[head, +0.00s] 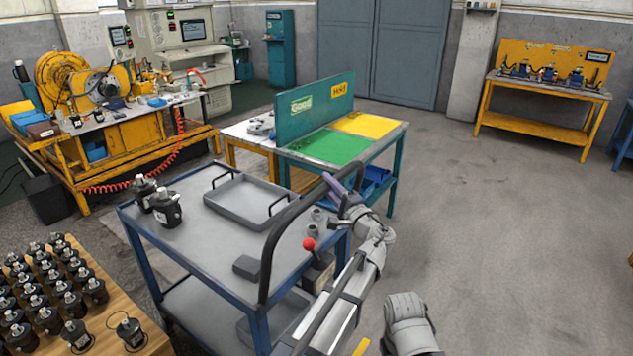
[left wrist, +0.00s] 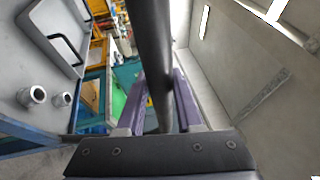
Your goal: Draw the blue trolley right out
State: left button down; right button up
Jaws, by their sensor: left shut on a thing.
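The blue trolley (head: 205,238) has a blue frame, a grey top and a lower shelf. It stands left of centre in the head view, and its top also shows at the left of the left wrist view (left wrist: 22,75). Its dark curved push handle (head: 286,222) rises at the near right end. My left gripper (head: 336,186) is shut on the upper part of this handle. In the left wrist view the bar (left wrist: 152,45) passes between the purple fingers (left wrist: 158,105). My right gripper is not in view.
A green and yellow workbench (head: 335,148) stands close behind the trolley. A wooden table (head: 120,312) with several black motors is near left. The trolley carries two black motors (head: 167,208), a grey tray (head: 240,212) and small parts. Open floor (head: 500,240) lies to the right.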

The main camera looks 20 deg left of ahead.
pick_arm(q)
jog(key=shift+s+d, duration=0.3)
jog(key=shift+d, duration=0.6)
jog(key=shift+s+d, duration=0.35)
jog(key=shift+d, duration=0.5)
jog(key=shift+s+d, duration=0.3)
jog(key=shift+d, duration=0.6)
jog(key=c, duration=0.6)
grip_release()
